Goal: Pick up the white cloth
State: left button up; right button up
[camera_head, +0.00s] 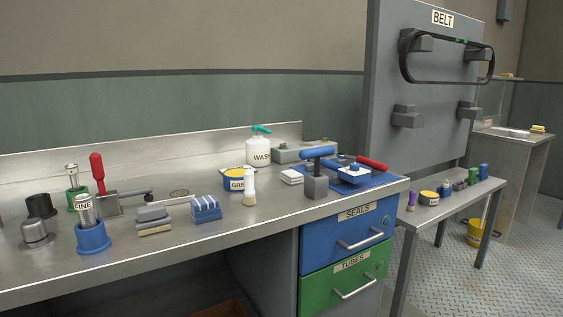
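A small white folded stack (292,176), which looks like the white cloth, lies on the metal workbench (270,222) near its back right. It sits just left of a blue mat (380,183) and right of the yellow and blue grease tin (234,180). Neither of my grippers shows in this view.
A white wash bottle (258,150) stands behind the white stack. A blue-handled grey block tool (317,178) stands at its right, and a white-topped bottle (249,188) at its front left. Blue and green drawers (346,255) are below. A side bench (455,200) stands right.

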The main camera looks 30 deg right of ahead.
aim_at(291, 177)
jog(key=i+l, duration=0.1)
jog(key=l, duration=0.3)
jog(key=i+l, duration=0.1)
jog(key=l, duration=0.3)
jog(key=i+l, duration=0.1)
jog(key=l, duration=0.35)
jog(key=i+l, duration=0.15)
jog(key=l, duration=0.25)
jog(key=i+l, duration=0.1)
jog(key=l, duration=0.3)
jog(key=i+l, duration=0.1)
jog(key=l, duration=0.3)
jog(key=z, duration=0.05)
